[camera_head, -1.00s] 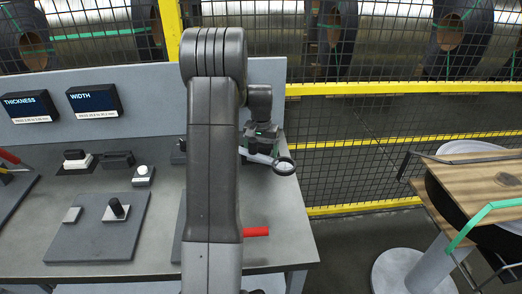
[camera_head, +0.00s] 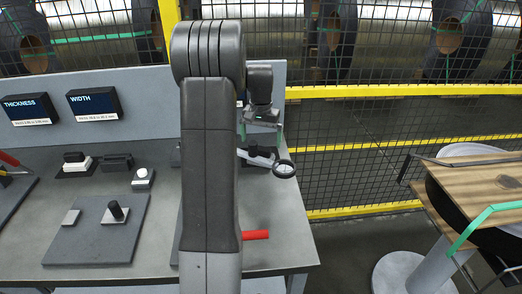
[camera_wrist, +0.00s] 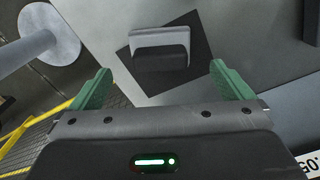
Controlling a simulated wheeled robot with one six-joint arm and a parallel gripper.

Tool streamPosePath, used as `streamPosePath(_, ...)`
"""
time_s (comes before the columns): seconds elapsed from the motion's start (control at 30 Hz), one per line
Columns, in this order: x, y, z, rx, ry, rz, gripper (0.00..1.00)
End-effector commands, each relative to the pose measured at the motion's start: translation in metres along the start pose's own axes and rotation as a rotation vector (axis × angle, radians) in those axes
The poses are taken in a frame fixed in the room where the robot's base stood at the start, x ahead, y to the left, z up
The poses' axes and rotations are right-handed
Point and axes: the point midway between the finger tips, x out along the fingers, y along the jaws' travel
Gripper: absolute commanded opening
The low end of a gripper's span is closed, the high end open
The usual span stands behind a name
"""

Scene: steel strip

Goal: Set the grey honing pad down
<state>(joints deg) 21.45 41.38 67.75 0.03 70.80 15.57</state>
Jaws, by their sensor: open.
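A grey block with a dark front part, which looks like the grey honing pad (camera_wrist: 161,37), rests on a dark square mat (camera_wrist: 204,70) in the wrist view. My gripper (camera_wrist: 161,77) is open, its green fingers spread to either side of the pad in the picture. The pad is apart from both fingers, and nothing is between them. In the head view my gripper (camera_head: 262,120) hangs above the right end of the bench, partly behind my arm. My arm hides the pad there.
A round magnifier (camera_head: 284,169) sticks out over the bench's right edge. A red handle (camera_head: 255,235) lies near the front right. Left of my arm stand a tray (camera_head: 92,242) with a black knob (camera_head: 116,210), small blocks and two displays (camera_head: 95,103). A yellow-railed fence (camera_head: 400,90) runs behind.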

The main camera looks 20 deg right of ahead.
Motion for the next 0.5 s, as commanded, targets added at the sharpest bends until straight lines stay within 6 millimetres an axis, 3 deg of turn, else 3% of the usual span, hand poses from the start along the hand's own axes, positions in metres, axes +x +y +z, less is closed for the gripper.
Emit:
streamPosePath(0.2,-0.038,0.0,-0.001,0.0,0.002,-0.001,1.0)
streamPosePath(0.5,-0.053,0.0,0.0,0.0,-0.001,0.0,1.0)
